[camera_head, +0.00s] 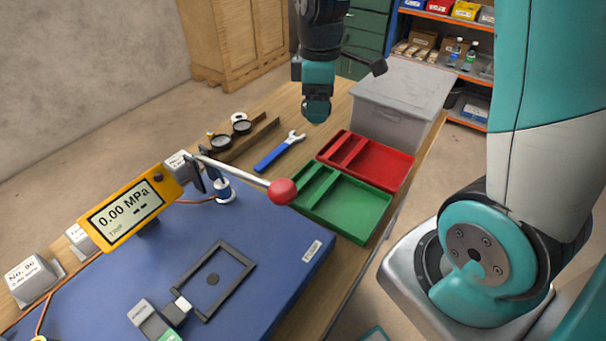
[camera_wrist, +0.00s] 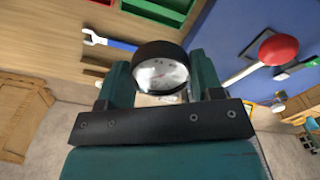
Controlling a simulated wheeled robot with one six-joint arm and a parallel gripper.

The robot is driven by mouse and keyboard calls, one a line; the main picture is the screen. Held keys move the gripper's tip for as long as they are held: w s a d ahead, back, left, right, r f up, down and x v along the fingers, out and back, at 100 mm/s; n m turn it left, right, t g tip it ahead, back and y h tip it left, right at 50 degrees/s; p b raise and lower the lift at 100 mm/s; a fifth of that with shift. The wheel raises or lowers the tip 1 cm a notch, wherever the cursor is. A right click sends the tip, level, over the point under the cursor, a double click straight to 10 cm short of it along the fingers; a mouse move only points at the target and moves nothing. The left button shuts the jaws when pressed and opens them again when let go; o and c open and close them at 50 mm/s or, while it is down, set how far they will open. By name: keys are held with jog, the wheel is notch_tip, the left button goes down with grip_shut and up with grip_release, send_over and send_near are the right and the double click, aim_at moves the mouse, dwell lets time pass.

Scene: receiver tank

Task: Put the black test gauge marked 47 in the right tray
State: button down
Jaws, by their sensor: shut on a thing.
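My gripper (camera_head: 316,108) hangs above the table's far part, left of the lidded grey box. In the head view the held gauge is hidden behind the gripper. A red tray (camera_head: 404,176) and a green tray (camera_head: 369,222) lie side by side on the table's right side, below and right of the gripper, the green one nearer. Both have compartments and look empty. They show partly in the wrist view too.
A blue wrench (camera_head: 277,153) lies between rack and trays. A red-knobbed lever (camera_head: 282,191) reaches over the blue tank top (camera_head: 270,275). A grey lidded box (camera_head: 400,95) stands behind the trays.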

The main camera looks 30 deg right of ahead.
notch_tip(320, 180, down, 20)
jog(key=shift+w+r, duration=0.1)
jog(key=shift+r, duration=0.05)
dwell(0.3)
jog(key=shift+f, duration=0.2)
jog(key=shift+c, duration=1.3)
grip_release()
notch_tip(320, 180, up, 12)
jog(key=s+a+r+m+y, duration=0.1)
jog(key=s+a+r+y, duration=0.1)
jog(key=s+a+r, duration=0.5)
jog(key=s+a+r+m+y, duration=0.2)
jog(key=s+a+r, duration=0.5)
jog(key=s, duration=0.5)
jog(key=shift+a+r, duration=0.3)
jog(key=shift+a, duration=0.95)
